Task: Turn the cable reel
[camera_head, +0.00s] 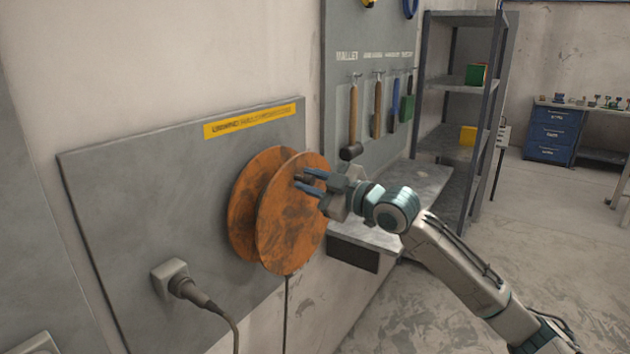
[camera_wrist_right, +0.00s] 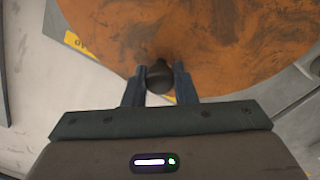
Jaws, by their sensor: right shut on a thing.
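The cable reel (camera_head: 292,223) is an orange-brown spool with two round flanges, mounted on a grey wall panel (camera_head: 140,200). A dark cable hangs below it. My right gripper (camera_head: 304,181) is at the upper part of the front flange. In the right wrist view, my right gripper (camera_wrist_right: 158,80) is shut on a dark round knob (camera_wrist_right: 159,75) on the reel's face (camera_wrist_right: 190,35). The fingers hide the knob in the head view. My left gripper is not in view.
A plug (camera_head: 183,286) with a cable sits in a socket on the panel, below left of the reel. A bench ledge (camera_head: 425,185) and hanging tools, including a mallet (camera_head: 352,125), are to the right. A shelf rack (camera_head: 455,100) stands behind.

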